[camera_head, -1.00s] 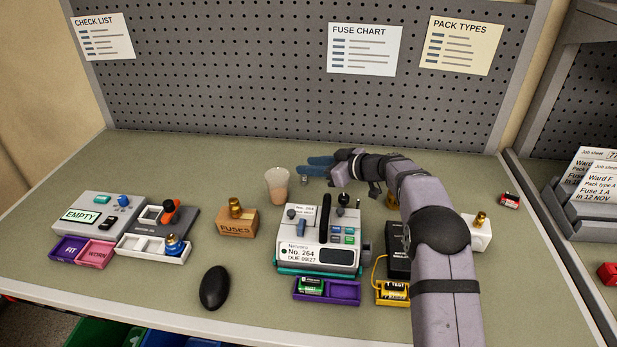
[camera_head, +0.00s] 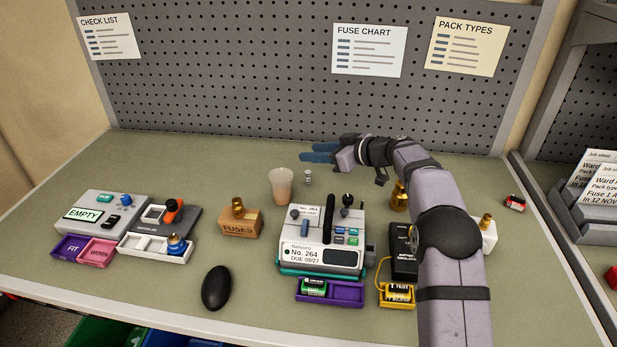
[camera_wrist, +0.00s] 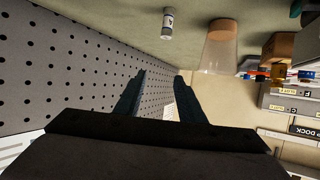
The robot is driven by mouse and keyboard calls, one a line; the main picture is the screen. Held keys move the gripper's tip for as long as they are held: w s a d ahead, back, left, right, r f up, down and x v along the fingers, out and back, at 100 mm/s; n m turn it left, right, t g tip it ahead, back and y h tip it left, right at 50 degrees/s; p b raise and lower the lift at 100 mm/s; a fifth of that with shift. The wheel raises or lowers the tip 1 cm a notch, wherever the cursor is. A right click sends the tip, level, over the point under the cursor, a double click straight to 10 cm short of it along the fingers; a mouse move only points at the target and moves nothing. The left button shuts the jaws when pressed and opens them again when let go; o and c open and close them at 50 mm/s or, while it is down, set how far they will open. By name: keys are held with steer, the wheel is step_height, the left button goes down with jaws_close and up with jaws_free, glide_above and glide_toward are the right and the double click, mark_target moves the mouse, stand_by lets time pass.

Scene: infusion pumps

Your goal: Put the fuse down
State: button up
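The fuse (camera_head: 308,177) is a small pale cylinder with metal-coloured ends. It stands upright on the green bench top, just right of the clear cup (camera_head: 282,187). In the wrist view the fuse (camera_wrist: 168,23) shows a white band with a dark mark, and the cup (camera_wrist: 219,48) is beside it, apart from it. My gripper (camera_head: 318,152) is behind and above the fuse, with its blue fingers pointing left. In the wrist view the fingers of my gripper (camera_wrist: 160,95) are spread with nothing between them.
The pegboard (camera_head: 230,80) rises close behind my gripper. In front stand the pump (camera_head: 322,250), the fuses box (camera_head: 240,222) and a brass weight (camera_head: 399,196). A black oval object (camera_head: 216,288) lies near the front edge. The back left bench is clear.

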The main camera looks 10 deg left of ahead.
step_height(320, 180, up, 5)
steer(key=n+t+h+p, duration=0.2)
steer(key=n+h+p, duration=0.85)
steer(key=n, duration=1.85)
glide_toward(309, 173)
steer(key=w+f+y+p, duration=0.1)
steer(key=w+d+f+y+p, duration=0.1)
steer(key=shift+w+f+y, duration=0.25)
steer(key=shift+w+f, duration=0.05)
steer(key=shift+f, duration=0.1)
steer(key=shift+p+x, duration=0.35)
steer(key=shift+x, duration=0.75)
